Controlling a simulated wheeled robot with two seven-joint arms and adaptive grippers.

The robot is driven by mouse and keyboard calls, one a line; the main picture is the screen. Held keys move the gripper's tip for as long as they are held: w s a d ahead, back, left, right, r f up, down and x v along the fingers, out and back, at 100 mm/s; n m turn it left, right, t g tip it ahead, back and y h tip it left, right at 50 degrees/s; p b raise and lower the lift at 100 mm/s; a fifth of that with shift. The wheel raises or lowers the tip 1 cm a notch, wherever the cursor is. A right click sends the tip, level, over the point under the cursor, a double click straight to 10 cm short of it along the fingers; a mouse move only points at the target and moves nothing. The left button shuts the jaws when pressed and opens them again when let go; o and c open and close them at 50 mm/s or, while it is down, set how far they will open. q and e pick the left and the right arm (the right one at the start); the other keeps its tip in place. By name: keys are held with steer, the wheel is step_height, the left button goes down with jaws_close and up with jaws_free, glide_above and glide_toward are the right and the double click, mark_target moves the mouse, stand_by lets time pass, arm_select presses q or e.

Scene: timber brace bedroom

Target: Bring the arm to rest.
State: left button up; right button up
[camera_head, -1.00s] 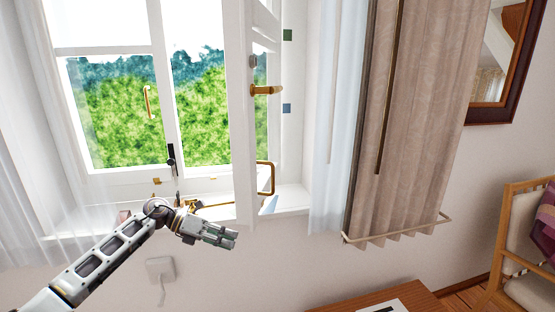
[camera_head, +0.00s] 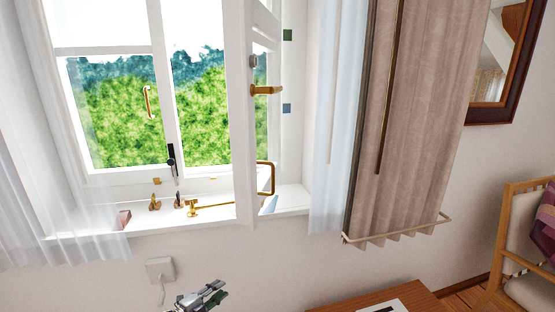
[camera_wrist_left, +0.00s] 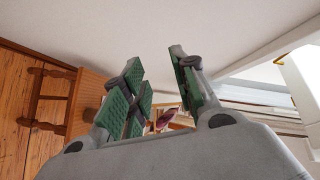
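My left gripper (camera_head: 203,297) shows at the bottom edge of the head view, low in front of the wall and below the window sill. Most of its arm is out of the frame. In the left wrist view its green-padded fingers (camera_wrist_left: 157,90) stand apart with an empty gap between them. It touches nothing that I can see. My right gripper is in neither view.
The white window sash (camera_head: 246,120) stands swung open above the sill (camera_head: 225,221). Brass fittings (camera_head: 192,208) lie on the sill. A wall box (camera_head: 160,268) with a cable is close left of my gripper. A wooden desk (camera_head: 350,303) and a chair (camera_head: 520,225) are at right.

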arm_select(q)
steer(key=s+a+f+n+g+y, duration=0.1)
steer(key=s+a+f+n+y, duration=0.25)
steer(key=s+f, duration=0.55)
steer(key=s+a+f+n+g+y, duration=0.2)
steer(key=s+f+n, duration=0.35)
steer(key=f, duration=0.55)
steer(key=s+a+f+n+g+y, duration=0.1)
steer(key=s+a+f+n+y, duration=0.2)
steer(key=s+f, duration=0.65)
steer(key=s+f+n+g, duration=0.2)
steer(key=s+f, duration=0.3)
steer(key=s, duration=0.7)
steer(key=s+f+n+g+y, duration=0.1)
steer(key=s+f, duration=0.4)
steer(key=s, duration=0.7)
steer(key=s+f+n+g+y, duration=0.1)
steer(key=s+f+n+g, duration=0.2)
steer(key=s, duration=0.9)
step_height(320, 180, down, 2)
steer(key=shift+s+d+n+g, duration=0.15)
steer(key=shift+d+n+g, duration=0.15)
steer(key=shift+g, duration=0.7)
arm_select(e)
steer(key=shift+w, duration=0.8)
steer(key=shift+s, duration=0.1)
